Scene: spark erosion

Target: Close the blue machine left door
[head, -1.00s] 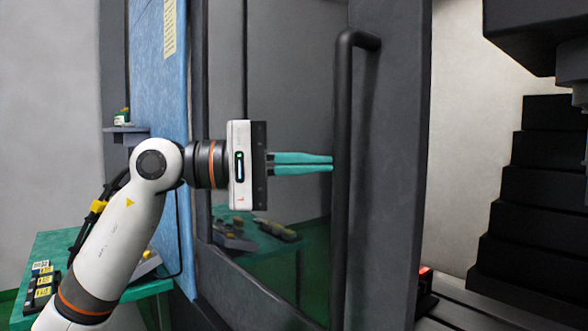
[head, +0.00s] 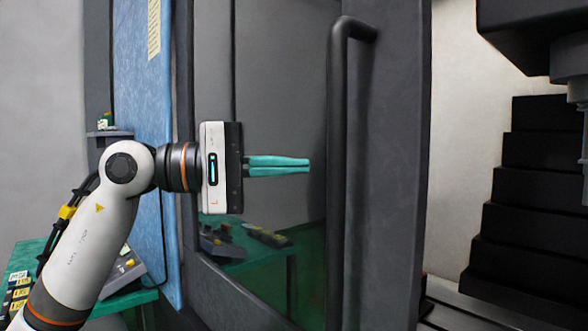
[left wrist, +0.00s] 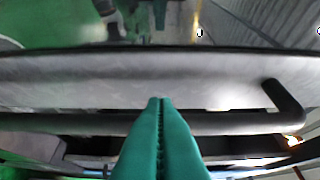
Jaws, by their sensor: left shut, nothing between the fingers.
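The left door (head: 392,150) of the blue machine is a dark grey frame around a large window pane. It stands partly open, with the machine's inside showing to its right. A long vertical black bar handle (head: 338,150) runs along the door's edge; it also shows as a dark bar across the left wrist view (left wrist: 235,122). My left gripper (head: 308,165) has teal fingers, shut and empty, pointing right at the handle. In the head view a small gap lies between the fingertips and the handle. In the left wrist view the closed fingers (left wrist: 160,102) overlap the handle bar. My right gripper is not in view.
The blue machine panel (head: 142,100) stands left of the door. A green table (head: 140,298) with control boxes is at lower left. Black stepped bellows (head: 525,225) and a dark machine head (head: 530,35) are inside the opening at right.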

